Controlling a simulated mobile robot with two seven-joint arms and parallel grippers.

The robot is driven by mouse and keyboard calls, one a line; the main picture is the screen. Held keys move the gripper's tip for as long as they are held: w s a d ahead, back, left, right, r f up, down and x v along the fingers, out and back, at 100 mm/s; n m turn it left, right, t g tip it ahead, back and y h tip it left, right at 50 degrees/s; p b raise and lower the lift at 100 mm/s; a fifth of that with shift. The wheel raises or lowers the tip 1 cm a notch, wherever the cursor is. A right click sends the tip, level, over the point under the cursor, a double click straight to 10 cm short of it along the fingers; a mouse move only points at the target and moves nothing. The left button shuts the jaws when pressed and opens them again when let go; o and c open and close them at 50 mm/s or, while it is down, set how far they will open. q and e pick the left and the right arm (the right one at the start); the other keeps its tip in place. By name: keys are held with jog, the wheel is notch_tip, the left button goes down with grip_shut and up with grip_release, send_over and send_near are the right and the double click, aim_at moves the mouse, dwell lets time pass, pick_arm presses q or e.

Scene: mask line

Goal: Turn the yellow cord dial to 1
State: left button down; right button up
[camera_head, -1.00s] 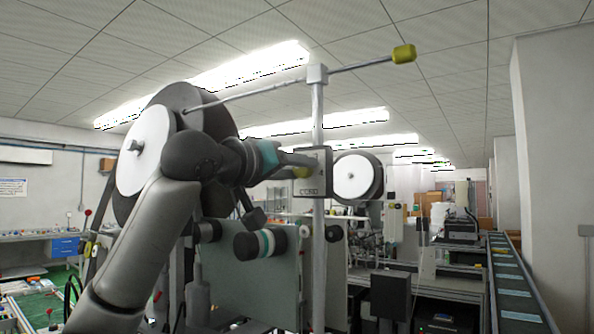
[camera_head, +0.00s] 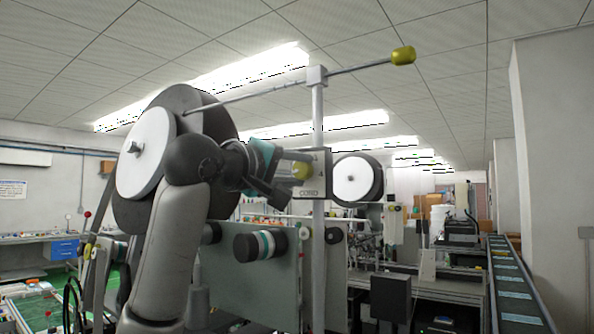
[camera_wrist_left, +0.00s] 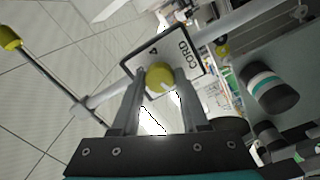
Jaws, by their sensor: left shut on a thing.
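The yellow cord dial (camera_head: 301,170) sits on a pale plate (camera_head: 313,188) marked CORD, fixed to an upright metal post. My left gripper (camera_head: 296,170) reaches it from the left, its fingers at the dial. In the left wrist view the dial (camera_wrist_left: 160,77) is between the two fingertips (camera_wrist_left: 158,84) and the gripper is shut on it. A "4" shows on the plate (camera_wrist_left: 187,66); other numbers are hidden or too small to read. My right gripper is not in view.
A thin rod with a yellow end knob (camera_head: 403,55) crosses the post above. A large white-and-black reel (camera_head: 145,150) stands behind my left arm. A roller with a teal band (camera_head: 262,245) is below the dial. A conveyor (camera_head: 512,285) runs at right.

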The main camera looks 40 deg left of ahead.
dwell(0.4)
pick_arm(q)
jog(key=shift+c, duration=2.1)
grip_release()
jog(key=shift+s, duration=0.55)
jog(key=s+d+b, duration=0.1)
jog(key=s+b, duration=0.2)
jog(key=s, duration=1.1)
jog(key=shift+d+f, duration=0.25)
jog(key=shift+d, duration=0.05)
